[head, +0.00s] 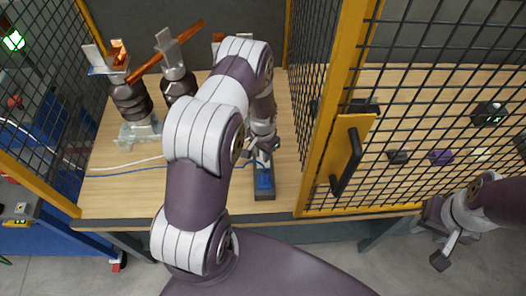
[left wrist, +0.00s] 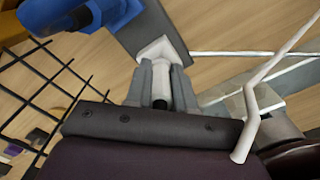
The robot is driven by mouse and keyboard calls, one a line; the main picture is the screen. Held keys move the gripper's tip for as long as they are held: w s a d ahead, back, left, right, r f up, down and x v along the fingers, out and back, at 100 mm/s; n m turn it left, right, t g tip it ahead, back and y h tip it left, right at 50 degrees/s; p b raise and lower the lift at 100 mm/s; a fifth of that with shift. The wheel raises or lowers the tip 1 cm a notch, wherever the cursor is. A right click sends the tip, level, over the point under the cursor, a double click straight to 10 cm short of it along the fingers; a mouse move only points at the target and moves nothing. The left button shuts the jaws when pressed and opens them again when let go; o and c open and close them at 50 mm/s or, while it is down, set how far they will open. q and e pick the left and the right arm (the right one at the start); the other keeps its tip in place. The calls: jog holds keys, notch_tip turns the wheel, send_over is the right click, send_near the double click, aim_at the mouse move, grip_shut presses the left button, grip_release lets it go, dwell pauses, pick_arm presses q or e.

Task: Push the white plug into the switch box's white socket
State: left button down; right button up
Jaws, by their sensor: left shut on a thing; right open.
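The switch box (head: 264,194) is dark grey with a blue part on top and stands on the wooden table, near its front edge. My left gripper (head: 262,150) is at the box's far end; it also shows in the left wrist view (left wrist: 161,72). It is shut on the white plug (left wrist: 160,92), between its fingers. A white piece (left wrist: 157,48) shows at the fingertips against the grey box, where the white socket seems to be. I cannot tell whether plug and socket touch. My right gripper (head: 447,248) is open and empty, in front of the table, outside the cage.
A white cable (left wrist: 275,72) runs near the gripper; white and blue cables (head: 125,164) lie on the table. Dark ribbed insulators (head: 130,100) stand at the back left. A yellow-framed mesh door (head: 340,110) with a black handle stands close right of the box.

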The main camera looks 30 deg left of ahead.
pick_arm(q)
jog(key=shift+f, duration=0.4)
jog(key=c, duration=0.9)
grip_release()
jog(key=shift+r, duration=0.1)
notch_tip(320, 180, up, 12)
jog(key=shift+r+b, duration=0.1)
jog(key=shift+b, duration=0.9)
jog(key=shift+r, duration=0.25)
